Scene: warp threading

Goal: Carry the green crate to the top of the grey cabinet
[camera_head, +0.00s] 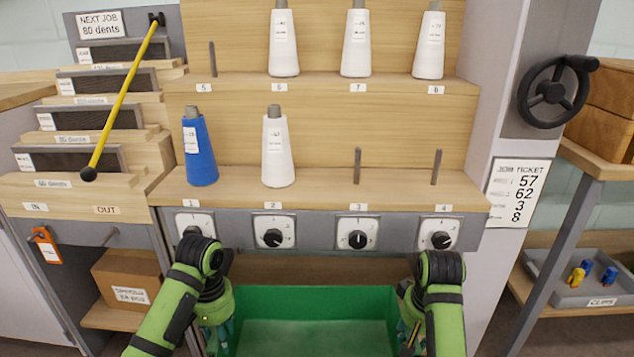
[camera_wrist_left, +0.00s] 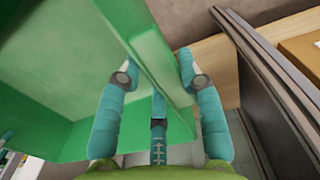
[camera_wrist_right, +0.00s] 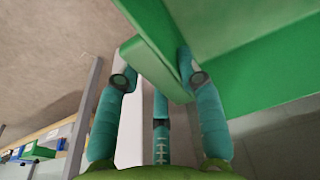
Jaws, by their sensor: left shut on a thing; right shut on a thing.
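The green crate (camera_head: 315,297) is low in the head view, in front of the shelf unit, with its open top facing up. It looks empty as far as it shows. My left gripper (camera_head: 220,335) is at its left end, shut on the crate's wall, which passes between the fingers in the left wrist view (camera_wrist_left: 155,70). My right gripper (camera_head: 412,328) is at its right end, shut on the rim there, seen between the fingers in the right wrist view (camera_wrist_right: 158,68). The crate's underside is hidden. I cannot tell which grey furniture is the grey cabinet.
The shelf unit holds a blue cone (camera_head: 200,150) and several white cones, with a row of dials (camera_head: 273,237) below. A cardboard box (camera_head: 130,277) is at left. A black handwheel (camera_head: 550,93) and a grey tray (camera_head: 597,292) of clips are at right.

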